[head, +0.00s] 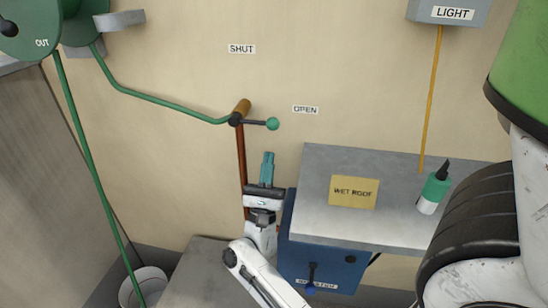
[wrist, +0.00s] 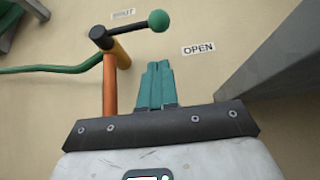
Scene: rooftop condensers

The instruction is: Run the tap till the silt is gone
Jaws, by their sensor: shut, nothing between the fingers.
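The tap has a dark lever with a green ball knob (head: 272,124) on top of a copper pipe (head: 241,165). The lever points right, toward the OPEN label (head: 305,109); the SHUT label (head: 242,48) is above the tap. The knob also shows in the wrist view (wrist: 159,21). My gripper (head: 268,156) is below the knob, apart from it, with its teal fingers pointing up, shut and empty. A green hose (head: 150,98) runs from the tap to a reel marked OUT (head: 28,27). A white bucket (head: 145,272) stands low left, by the hanging hose; no water or silt is discernible.
A grey-topped bench (head: 310,222) with a WET ROOF card (head: 354,192) and a green-and-white bottle (head: 433,192) is right of my gripper. A blue box (head: 318,272) is under it. The wall around the knob is clear.

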